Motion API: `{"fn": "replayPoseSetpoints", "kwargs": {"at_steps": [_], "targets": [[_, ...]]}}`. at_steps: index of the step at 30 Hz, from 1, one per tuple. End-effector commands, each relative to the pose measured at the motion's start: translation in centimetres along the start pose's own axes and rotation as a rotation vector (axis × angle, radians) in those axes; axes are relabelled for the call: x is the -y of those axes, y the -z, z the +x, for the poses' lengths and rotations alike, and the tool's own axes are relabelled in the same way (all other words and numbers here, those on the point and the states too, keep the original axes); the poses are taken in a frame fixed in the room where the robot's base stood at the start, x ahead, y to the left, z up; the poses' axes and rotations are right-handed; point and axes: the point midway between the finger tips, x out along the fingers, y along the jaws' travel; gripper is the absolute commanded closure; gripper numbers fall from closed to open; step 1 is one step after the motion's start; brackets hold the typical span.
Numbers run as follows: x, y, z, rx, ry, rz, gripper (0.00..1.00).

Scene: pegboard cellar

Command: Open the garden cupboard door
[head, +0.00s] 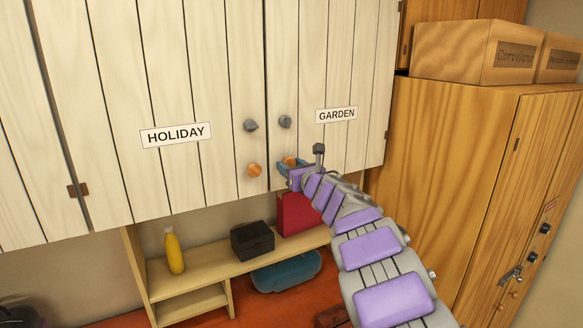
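The garden cupboard door (345,50) is pale vertical planks with a "GARDEN" label (336,115). It looks shut, level with the door beside it. A grey knob (285,122) sits near its left edge, with an orange wooden knob (289,160) below. My purple and grey arm comes up from the lower right.
The holiday door (150,60) adjoins on the left, with its own grey knob (250,125) and orange knob (254,170). Below are a shelf (205,270), yellow bottle (174,252), black box (252,240), red item (292,212) and blue tray (286,273). A wooden cabinet (440,160) stands right.

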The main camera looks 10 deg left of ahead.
Motion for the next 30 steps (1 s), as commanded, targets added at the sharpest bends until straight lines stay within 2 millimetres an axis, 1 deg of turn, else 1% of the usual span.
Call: {"fn": "replayPoseSetpoints", "kwargs": {"at_steps": [1, 2, 15, 16, 24, 28, 30], "targets": [[0.0, 0.0, 0.0, 0.0, 0.0, 0.0, 0.54], [0.0, 0.0, 0.0, 0.0, 0.0, 0.0, 0.57], [0.0, 0.0, 0.0, 0.0, 0.0, 0.0, 0.99], [-0.1, 0.0, 0.0, -0.001, 0.0, 0.0, 1.0], [0.0, 0.0, -0.1, 0.0, -0.004, -0.002, 1.0], [0.1, 0.1, -0.8, -0.001, -0.021, -0.003, 1.0], [0.2, 0.1, -1.4, 0.0, -0.04, -0.004, 1.0]]}}
